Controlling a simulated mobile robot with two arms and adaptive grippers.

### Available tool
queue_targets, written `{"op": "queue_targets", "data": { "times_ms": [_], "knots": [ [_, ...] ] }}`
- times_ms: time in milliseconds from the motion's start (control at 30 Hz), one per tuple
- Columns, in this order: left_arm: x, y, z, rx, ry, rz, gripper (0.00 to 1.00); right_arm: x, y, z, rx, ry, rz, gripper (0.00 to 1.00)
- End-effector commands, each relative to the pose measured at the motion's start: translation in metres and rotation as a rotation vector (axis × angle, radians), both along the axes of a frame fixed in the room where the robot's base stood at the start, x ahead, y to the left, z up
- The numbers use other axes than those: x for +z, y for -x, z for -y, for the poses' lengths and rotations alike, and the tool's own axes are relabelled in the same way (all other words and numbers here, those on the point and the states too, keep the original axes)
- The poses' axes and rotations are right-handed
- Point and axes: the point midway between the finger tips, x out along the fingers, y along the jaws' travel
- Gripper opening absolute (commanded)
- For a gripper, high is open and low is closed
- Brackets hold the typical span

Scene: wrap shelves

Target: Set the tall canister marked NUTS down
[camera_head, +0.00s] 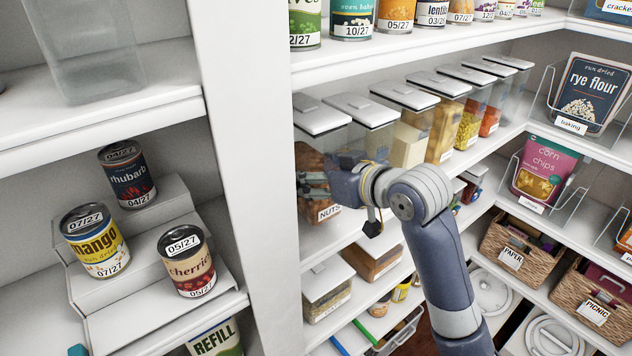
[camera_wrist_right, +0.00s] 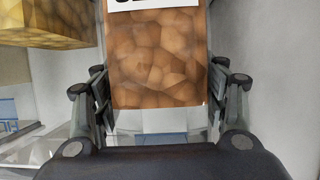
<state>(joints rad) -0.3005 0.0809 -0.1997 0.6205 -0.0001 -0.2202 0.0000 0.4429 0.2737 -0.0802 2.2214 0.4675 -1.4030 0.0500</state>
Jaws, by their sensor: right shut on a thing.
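The tall clear canister marked NUTS (camera_head: 312,159) is at the left end of the middle shelf, beside the white upright. It has brown contents and a pale lid, and its label shows at its lower front. My right gripper (camera_head: 318,184) is shut around the canister from the front, and the fingers and wrist hide part of it. In the right wrist view the canister (camera_wrist_right: 157,60) stands between the two fingers, with the label cut off at the top edge. I cannot tell whether its base touches the shelf. My left gripper is not in view.
Several clear canisters with pale lids, one holding yellow contents (camera_head: 446,125), stand in a row to the right. Cans stand on the shelf above. White steps (camera_head: 150,313) at left hold three cans, including mango (camera_head: 93,243). Baskets (camera_head: 521,252) sit at lower right.

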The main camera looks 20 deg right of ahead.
Motion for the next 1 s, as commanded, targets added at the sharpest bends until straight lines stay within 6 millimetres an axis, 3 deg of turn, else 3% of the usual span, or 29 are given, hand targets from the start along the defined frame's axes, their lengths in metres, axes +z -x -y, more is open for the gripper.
{"op": "queue_targets", "data": {
  "times_ms": [200,733,767,833,1000],
  "knots": [
    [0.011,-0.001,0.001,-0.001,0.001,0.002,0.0,-0.018,0.0,0.0,-0.001,-0.004,0.004,0.1],
    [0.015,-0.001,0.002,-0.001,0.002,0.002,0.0,-0.028,-0.004,-0.001,0.0,-0.003,0.008,0.1],
    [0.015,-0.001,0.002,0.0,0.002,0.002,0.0,-0.032,-0.004,-0.001,0.0,0.0,-0.002,0.69],
    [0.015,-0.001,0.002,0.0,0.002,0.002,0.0,-0.032,-0.004,-0.001,0.0,0.0,-0.002,0.84],
    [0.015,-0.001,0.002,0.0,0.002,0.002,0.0,-0.031,-0.004,-0.001,0.0,0.0,-0.002,0.87]
  ]
}}
